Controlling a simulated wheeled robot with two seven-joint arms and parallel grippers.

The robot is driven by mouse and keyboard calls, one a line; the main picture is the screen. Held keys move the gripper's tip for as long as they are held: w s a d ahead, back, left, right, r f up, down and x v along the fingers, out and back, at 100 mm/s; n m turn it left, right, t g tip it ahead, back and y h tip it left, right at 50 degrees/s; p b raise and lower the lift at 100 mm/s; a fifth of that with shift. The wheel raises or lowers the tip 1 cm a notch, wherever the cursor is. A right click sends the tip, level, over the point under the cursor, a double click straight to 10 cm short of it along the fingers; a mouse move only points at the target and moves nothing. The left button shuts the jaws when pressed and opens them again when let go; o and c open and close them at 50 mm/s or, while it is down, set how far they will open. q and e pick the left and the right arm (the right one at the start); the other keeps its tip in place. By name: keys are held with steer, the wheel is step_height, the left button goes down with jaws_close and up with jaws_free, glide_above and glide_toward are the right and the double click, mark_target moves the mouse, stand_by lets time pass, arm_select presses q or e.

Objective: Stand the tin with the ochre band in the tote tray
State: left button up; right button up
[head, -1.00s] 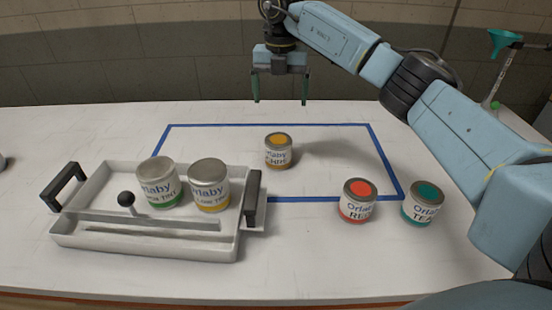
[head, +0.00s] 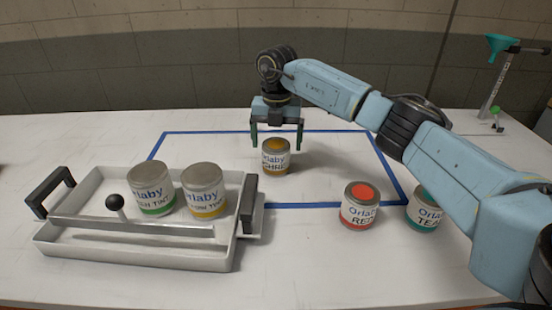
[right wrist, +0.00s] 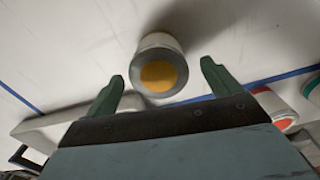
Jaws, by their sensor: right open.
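The tin with the ochre band (head: 275,158) stands upright inside the blue tape outline on the white table. Its round ochre lid patch (right wrist: 158,75) shows in the right wrist view. My right gripper (head: 276,148) is open and empty, pointing down with its fingers to either side of the tin's top in the head view. In the right wrist view the tin lies just beyond and between the two fingertips (right wrist: 162,75), apart from both. The white tote tray (head: 130,254) with dark end handles stands at the front left. My left gripper is not in view.
Two tins, one green-banded (head: 152,188) and one yellow-banded (head: 205,191), stand in the tray's rear part. A red tin (head: 359,207) and a teal tin (head: 424,212), partly hidden by my arm, stand right of the tray. A stand with a green funnel (head: 500,44) is at the back right.

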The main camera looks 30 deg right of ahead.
step_height(320, 180, down, 4)
steer(key=shift+a+f+b, duration=0.1)
steer(key=shift+a+b, duration=0.05)
steer(key=shift+b, duration=0.2)
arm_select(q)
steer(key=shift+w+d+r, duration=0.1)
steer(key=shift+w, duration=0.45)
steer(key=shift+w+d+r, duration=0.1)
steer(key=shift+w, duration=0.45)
arm_select(e)
steer(key=shift+r, duration=0.2)
steer(key=c, duration=1.3)
